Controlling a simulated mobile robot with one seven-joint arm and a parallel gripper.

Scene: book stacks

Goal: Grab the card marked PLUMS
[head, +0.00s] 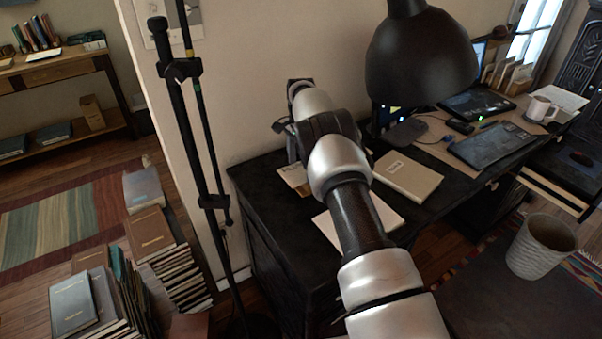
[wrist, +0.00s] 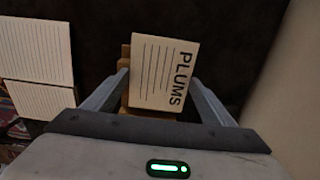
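The card marked PLUMS (wrist: 163,72) is in the middle of the wrist view. It is cream with ruled lines, and its word runs down the right side. A tan wooden piece (wrist: 134,112) shows behind and below it; I cannot tell how the card is held there. My gripper (wrist: 160,80) is open, with one finger on each side of the card and gaps showing between. I cannot tell how far the card is from the fingers in depth. In the head view my arm reaches over the black desk (head: 262,182), and the gripper is mostly hidden.
Lined white sheets (wrist: 37,50) lie left of the card in the wrist view. A black lamp (head: 420,55) hangs close right of my arm. A pale notebook (head: 408,176) and a mug (head: 541,108) are on the desk. Book stacks (head: 150,235) and a thin black stand (head: 190,130) are left.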

